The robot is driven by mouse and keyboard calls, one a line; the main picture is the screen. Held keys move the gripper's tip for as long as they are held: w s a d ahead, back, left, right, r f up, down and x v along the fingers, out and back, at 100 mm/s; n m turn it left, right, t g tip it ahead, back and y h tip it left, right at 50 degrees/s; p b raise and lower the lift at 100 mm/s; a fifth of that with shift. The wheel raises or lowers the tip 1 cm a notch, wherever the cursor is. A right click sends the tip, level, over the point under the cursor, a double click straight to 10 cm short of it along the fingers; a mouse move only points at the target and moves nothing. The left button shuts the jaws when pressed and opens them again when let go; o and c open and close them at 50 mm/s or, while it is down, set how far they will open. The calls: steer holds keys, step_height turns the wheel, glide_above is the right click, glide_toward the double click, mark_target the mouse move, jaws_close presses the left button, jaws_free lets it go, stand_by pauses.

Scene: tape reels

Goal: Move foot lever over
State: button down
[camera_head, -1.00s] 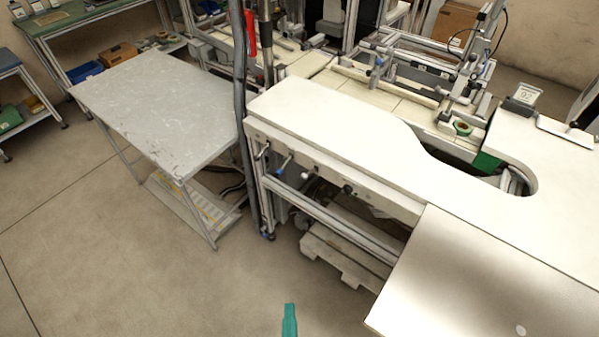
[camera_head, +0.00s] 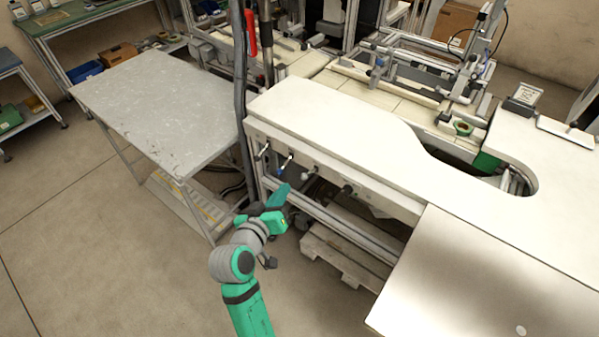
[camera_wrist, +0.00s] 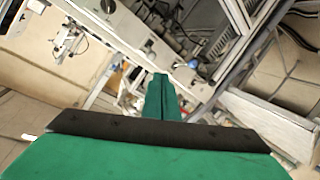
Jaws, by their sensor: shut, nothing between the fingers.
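Several small levers and knobs stick out of the front rail under the white table: a lever (camera_head: 263,151) at the left, another lever (camera_head: 286,162) beside it, a pale knob (camera_head: 308,173) and a dark knob (camera_head: 347,190) further right. I cannot tell which is the foot lever. My green gripper (camera_head: 283,190) is shut and empty, in front of the rail and just below the pale knob in the picture. In the wrist view its shut fingers (camera_wrist: 162,95) point at the machine frame, with a blue-tipped part (camera_wrist: 191,65) just beyond. Contact is not visible.
The white table (camera_head: 330,125) overhangs the levers. A grey table (camera_head: 160,105) stands to the left, with a dark vertical post (camera_head: 240,90) between them. A pallet (camera_head: 340,255) lies under the white table. The floor in front is open.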

steer(key=shift+m+g+h, duration=0.3)
steer(key=shift+m+h, duration=0.3)
steer(key=r, duration=0.1)
steer(key=w+r, duration=0.1)
steer(key=r, duration=0.1)
steer(key=w+r, duration=0.1)
steer(key=shift+a+r, duration=0.2)
steer(key=shift+r, duration=0.15)
glide_above(309, 173)
steer(key=a, duration=0.4)
step_height(309, 173, down, 2)
steer(key=f, duration=0.1)
steer(key=shift+s+d+f, duration=0.25)
steer(key=shift+s+f, duration=0.35)
steer(key=shift+f, duration=0.05)
steer(key=shift+s+d+f, duration=0.2)
steer(key=shift+s+f, duration=0.4)
steer(key=shift+f, duration=0.05)
steer(key=shift+w+d+f, duration=0.1)
steer(key=shift+w, duration=0.05)
